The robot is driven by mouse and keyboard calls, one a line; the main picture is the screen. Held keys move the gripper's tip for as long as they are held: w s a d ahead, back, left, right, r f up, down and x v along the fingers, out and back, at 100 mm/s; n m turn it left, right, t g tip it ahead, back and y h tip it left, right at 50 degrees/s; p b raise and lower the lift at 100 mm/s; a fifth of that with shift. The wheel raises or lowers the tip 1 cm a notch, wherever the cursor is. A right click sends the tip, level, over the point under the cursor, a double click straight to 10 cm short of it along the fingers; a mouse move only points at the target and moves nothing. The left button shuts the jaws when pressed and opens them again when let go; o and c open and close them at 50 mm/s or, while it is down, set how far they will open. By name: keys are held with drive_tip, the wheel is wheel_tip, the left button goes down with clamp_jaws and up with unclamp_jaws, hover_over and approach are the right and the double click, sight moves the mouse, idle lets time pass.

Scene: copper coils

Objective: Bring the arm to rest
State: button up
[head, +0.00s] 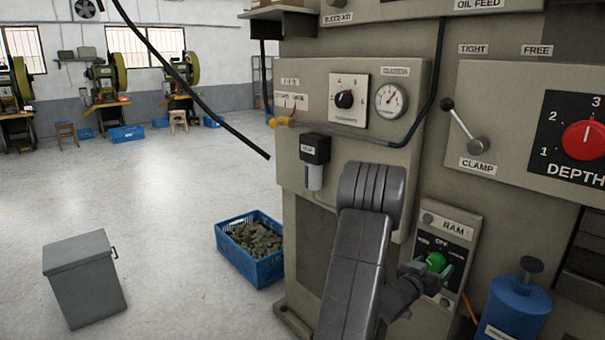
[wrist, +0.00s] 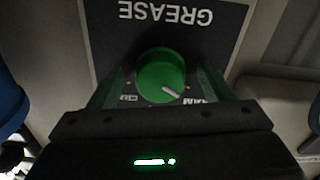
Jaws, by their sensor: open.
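My gripper (head: 436,268) is at the small panel labelled RAM (head: 453,222) on the front of the machine, at the end of my grey arm. The green knob (wrist: 161,76) on that panel lies between the two open fingers in the wrist view, with a finger on either side. Its pale pointer mark aims to the lower right in that view. The word GREASE shows upside down beyond the knob. I cannot tell whether the fingers touch the knob. The knob also shows in the head view (head: 436,261), partly behind the gripper.
A blue canister (head: 515,308) stands just right of the panel. The clamp lever (head: 463,127) and red depth knob (head: 585,141) are higher up on the right. A blue crate of parts (head: 233,261) and a grey box (head: 84,278) stand on open floor at left.

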drive_tip(key=shift+m+p, duration=0.3)
drive_tip(key=shift+m, duration=0.5)
drive_tip(key=shift+s+a+m, duration=0.15)
drive_tip(key=shift+a+m, duration=0.1)
drive_tip(key=shift+m, duration=0.05)
drive_tip(key=b+v, duration=0.1)
drive_tip(key=v, duration=0.7)
drive_tip(key=shift+s+a, duration=0.2)
drive_tip(key=shift+a, duration=0.05)
